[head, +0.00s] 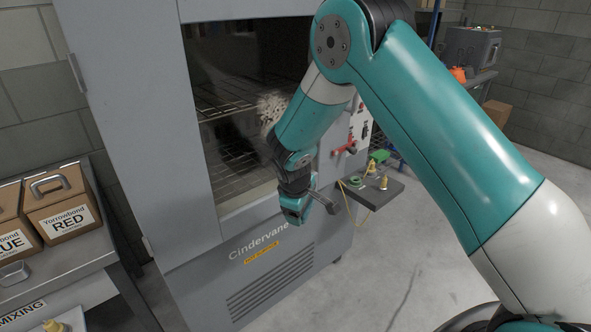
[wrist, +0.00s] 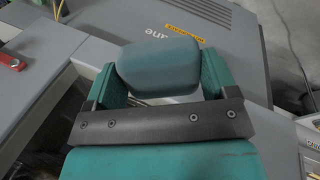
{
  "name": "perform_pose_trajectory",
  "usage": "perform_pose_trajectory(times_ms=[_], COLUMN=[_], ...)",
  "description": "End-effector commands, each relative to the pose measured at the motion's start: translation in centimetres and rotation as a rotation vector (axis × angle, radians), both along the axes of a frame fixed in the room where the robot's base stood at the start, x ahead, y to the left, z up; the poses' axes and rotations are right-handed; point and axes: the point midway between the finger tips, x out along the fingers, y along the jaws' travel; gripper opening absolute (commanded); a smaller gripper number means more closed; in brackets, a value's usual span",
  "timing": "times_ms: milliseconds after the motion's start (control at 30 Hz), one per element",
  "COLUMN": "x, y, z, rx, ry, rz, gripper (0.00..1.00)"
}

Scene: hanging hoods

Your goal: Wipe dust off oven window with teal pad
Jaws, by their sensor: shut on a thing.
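The oven window (head: 245,110) is a dark glass pane in the grey cabinet front, with wire racks behind it. A pale speckled dusty patch (head: 270,106) shows toward its right side, partly behind my arm. My gripper (head: 292,208) is low in front of the oven, near the window's lower right corner. In the wrist view, my gripper (wrist: 155,75) is shut on the teal pad (wrist: 157,66), a rounded block between the two fingers. I cannot tell whether the pad touches the oven.
A red handle (head: 345,149) is on the oven's right side, above a small shelf (head: 372,190) with yellow-topped items and a green object. Yarrowbond boxes (head: 62,205) stand on a bench at left. Clear floor (head: 395,270) lies at lower right, partly behind my arm.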

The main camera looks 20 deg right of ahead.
Motion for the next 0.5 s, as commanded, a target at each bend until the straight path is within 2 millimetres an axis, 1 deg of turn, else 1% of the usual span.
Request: perform_pose_trajectory(times_ms=[33,100,200,267,333,400,500], x=[0.4,1.0,1.6,1.9,2.2,2.5,2.6], y=[1.1,1.8,2.7,3.1,3.4,3.7,4.0], z=[-0.3,0.7,2.1,2.9,4.0,5.5,7.1], rx=[-0.057,-0.116,-0.167,-0.187,-0.194,-0.198,-0.191], ry=[-0.075,-0.176,-0.326,-0.427,-0.564,-0.701,-0.839], rz=[0.155,0.335,0.547,0.664,0.791,0.886,0.963], gripper=[0.60,0.60,0.60,0.60,0.60,0.60,0.60])
